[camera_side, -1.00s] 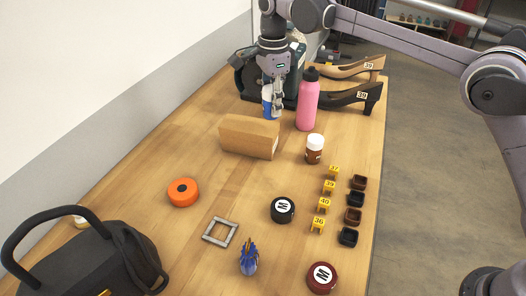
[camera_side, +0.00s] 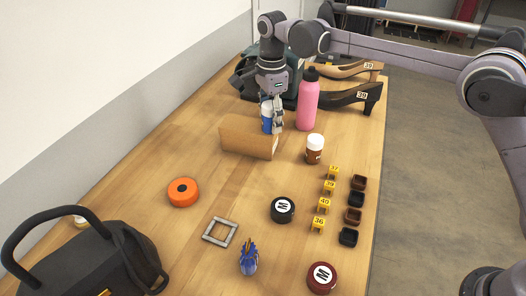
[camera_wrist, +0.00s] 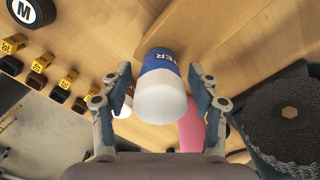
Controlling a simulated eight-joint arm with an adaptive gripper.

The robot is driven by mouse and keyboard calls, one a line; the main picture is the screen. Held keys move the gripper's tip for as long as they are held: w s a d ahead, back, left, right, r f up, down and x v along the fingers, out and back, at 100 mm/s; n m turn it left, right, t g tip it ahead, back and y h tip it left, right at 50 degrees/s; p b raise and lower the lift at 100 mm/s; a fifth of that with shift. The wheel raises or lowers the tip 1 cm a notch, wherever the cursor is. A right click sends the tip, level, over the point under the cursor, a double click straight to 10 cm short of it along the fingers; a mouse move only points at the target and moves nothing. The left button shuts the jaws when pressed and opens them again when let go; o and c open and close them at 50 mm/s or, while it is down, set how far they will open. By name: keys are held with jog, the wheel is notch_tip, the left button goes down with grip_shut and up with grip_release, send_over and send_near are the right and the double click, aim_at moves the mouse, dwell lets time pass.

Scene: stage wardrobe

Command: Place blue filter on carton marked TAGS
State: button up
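The blue filter (camera_side: 267,122) is a small blue cylinder with a white end. A brown carton (camera_side: 246,138) lies on the table at the filter's lower edge. I cannot read TAGS on it. I cannot tell whether the filter touches the carton.
A pink bottle (camera_side: 308,105) stands close right of my gripper, with a white-capped brown jar (camera_side: 314,149) nearer. Orange tape (camera_side: 183,192), a grey frame (camera_side: 220,232) and a black tin (camera_side: 282,210) lie in front. Table left of the carton is clear.

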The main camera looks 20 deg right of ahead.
notch_tip(320, 180, up, 11)
jog(key=shift+r, duration=0.1)
jog(key=shift+d+r, duration=0.15)
jog(key=shift+r, duration=0.5)
jog(key=s+d+r+n+t, duration=0.4)
jog(key=s+d+n, duration=0.65)
jog(key=d, duration=0.25)
jog(key=s+d+f+n+t, duration=0.1)
jog(key=s+d+f+n, duration=0.2)
jog(key=s+f, duration=0.4)
jog(key=s+d+f+n+t, duration=0.2)
jog(key=s+d+f+n, duration=0.2)
jog(key=s+f, duration=0.3)
jog(key=s+d, duration=0.1)
jog(key=s, duration=0.2)
jog(key=shift+s+f, duration=0.15)
jog(key=shift+f, duration=0.1)
